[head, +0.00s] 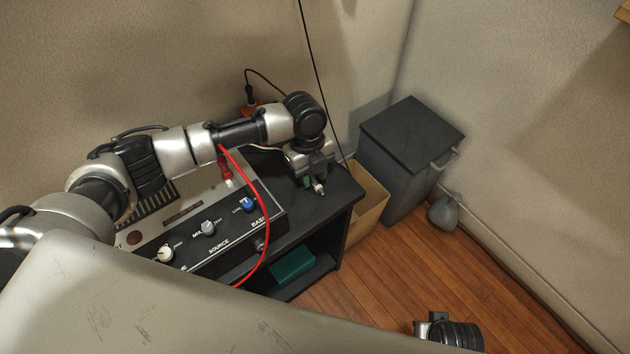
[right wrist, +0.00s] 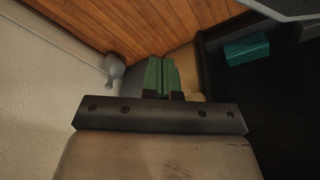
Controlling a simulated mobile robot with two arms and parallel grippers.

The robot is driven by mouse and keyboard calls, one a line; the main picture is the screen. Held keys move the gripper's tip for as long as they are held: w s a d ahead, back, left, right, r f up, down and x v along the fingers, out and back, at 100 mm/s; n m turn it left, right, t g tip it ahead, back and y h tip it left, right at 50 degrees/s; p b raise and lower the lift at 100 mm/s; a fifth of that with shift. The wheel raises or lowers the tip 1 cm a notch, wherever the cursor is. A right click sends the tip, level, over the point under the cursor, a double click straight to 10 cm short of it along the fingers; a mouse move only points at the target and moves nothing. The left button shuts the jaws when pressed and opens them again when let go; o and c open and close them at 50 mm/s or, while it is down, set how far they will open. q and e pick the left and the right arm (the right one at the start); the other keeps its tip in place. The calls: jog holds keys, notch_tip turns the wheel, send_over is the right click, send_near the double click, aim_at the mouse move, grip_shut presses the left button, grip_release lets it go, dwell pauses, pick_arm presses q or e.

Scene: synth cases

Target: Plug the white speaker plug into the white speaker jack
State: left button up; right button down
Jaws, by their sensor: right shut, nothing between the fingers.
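My left gripper (head: 318,178) is over the right part of the black table in the head view, with its fingers pointing down. It appears shut on the small white speaker plug (head: 319,188), whose pale end shows at the fingertips. The plug is right of the amplifier box (head: 182,264) and apart from it. A red plug (head: 225,172) with a red cable stands on the box's top. I cannot make out the white speaker jack; my left arm covers part of the box. My right gripper (right wrist: 161,76) has green fingers, shut and empty, away from the box.
The black table (head: 342,190) has a green box (head: 292,264) on its lower shelf. A cardboard box (head: 368,210) and a dark grey bin (head: 408,145) stand to the right. The wooden floor (head: 430,270) is mostly clear.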

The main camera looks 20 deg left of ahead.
pick_arm(q)
jog(key=shift+r, duration=0.1)
grip_shut()
